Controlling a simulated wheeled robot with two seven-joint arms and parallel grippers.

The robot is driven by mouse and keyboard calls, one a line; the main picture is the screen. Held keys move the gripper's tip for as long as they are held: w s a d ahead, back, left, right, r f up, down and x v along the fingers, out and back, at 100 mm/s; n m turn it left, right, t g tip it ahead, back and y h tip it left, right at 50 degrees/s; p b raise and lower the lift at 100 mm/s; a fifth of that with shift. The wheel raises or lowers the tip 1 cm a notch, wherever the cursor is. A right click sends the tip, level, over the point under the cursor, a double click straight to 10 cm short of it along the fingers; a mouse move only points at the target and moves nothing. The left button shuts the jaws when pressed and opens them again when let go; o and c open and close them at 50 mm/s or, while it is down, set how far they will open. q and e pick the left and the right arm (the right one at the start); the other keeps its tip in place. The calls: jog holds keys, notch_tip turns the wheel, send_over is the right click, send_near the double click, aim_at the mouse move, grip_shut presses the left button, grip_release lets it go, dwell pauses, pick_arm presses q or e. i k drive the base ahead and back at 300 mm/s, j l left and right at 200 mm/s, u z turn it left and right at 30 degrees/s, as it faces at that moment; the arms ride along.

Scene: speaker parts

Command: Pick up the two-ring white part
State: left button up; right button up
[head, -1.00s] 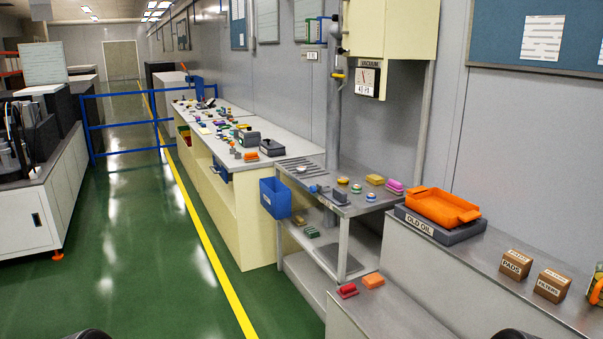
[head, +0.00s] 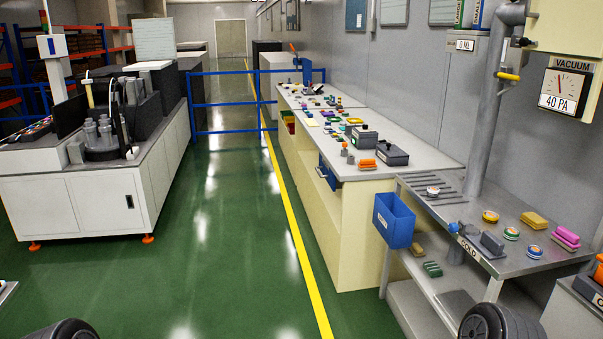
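I cannot pick out a two-ring white part for certain. Many small coloured parts lie on the long bench (head: 415,135), too small to tell apart. Several small round pieces with pale rims and coloured tops sit on the grey metal table (head: 450,208), including a white-rimmed one (head: 433,191), a green-topped one (head: 511,233) and a blue-topped one (head: 534,251). Neither of my grippers shows. Only dark rounded parts of my own body show at the bottom left and bottom right.
A blue bin (head: 394,220) hangs at the metal table's left end. A white machine cabinet (head: 80,207) stands on the left. A blue rail (head: 228,103) crosses the aisle at the back. The green floor (head: 215,255) between is clear, with a yellow line (head: 305,262) along the benches.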

aim_at(432, 191)
jog(key=i, duration=0.55)
jog(key=i+j+z, duration=0.15)
jog(key=i, duration=0.9)
jog(key=i+j+z, duration=0.1)
jog(key=i+z, duration=0.2)
jog(key=z, duration=0.15)
jog(key=i+j+z, duration=0.15)
jog(key=z, duration=0.35)
jog(key=i+j+z, duration=0.3)
jog(key=z, duration=0.15)
jog(key=i+j+z, duration=0.2)
jog(key=j+z, duration=0.25)
jog(key=i+j+z, duration=0.1)
jog(key=j+z, duration=0.25)
jog(key=z, duration=0.15)
jog(key=j+z, duration=0.9)
